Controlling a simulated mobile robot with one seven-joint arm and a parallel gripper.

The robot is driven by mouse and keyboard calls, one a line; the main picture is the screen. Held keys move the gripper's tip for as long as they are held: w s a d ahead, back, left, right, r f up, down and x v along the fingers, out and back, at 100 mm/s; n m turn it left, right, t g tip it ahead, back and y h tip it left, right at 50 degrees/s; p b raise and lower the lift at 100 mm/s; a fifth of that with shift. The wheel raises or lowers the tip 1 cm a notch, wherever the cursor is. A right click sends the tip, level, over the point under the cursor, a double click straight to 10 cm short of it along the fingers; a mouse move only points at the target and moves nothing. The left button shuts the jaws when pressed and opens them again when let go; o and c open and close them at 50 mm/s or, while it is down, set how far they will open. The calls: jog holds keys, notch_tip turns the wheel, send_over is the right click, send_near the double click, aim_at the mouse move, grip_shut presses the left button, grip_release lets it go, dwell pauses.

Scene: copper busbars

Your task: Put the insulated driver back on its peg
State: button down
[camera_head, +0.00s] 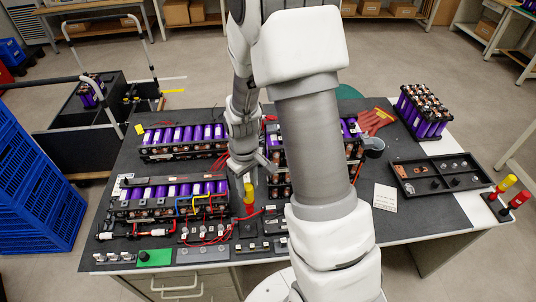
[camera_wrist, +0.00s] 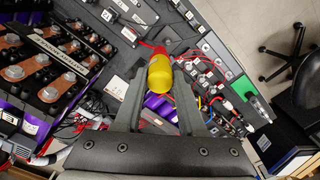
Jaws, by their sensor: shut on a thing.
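The insulated driver (camera_head: 249,192) has a yellow handle and a red lower part. It is upright in the head view, just below the fingers of my gripper (camera_head: 252,175). In the wrist view the yellow handle (camera_wrist: 160,76) sits between the two grey fingers of my gripper (camera_wrist: 159,86), which is shut on it. The driver's tip is hidden, so I cannot tell whether it touches the table. At the right table edge, a small rack (camera_head: 497,204) holds other tools with yellow and red handles (camera_head: 520,199). I cannot make out an empty peg there.
Purple-cell battery modules (camera_head: 168,190) stand left of the gripper, with another (camera_head: 425,112) at the far right. A black parts tray (camera_head: 440,173) and a white card (camera_head: 385,197) lie right of my arm. Red wires and small blocks crowd the front of the table.

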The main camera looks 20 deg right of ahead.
notch_tip(320, 180, down, 6)
jog(key=s+a+b, duration=0.1)
jog(key=b, duration=0.2)
jog(key=shift+a, duration=0.35)
jog(key=shift+f, duration=0.15)
jog(key=shift+s+f+b, duration=0.1)
jog(key=shift+f+b, duration=0.75)
jog(key=shift+b, duration=0.05)
jog(key=shift+f+b, duration=0.2)
jog(key=shift+b, duration=0.1)
jog(key=shift+c, duration=2.1)
grip_release()
jog(key=shift+r, duration=0.1)
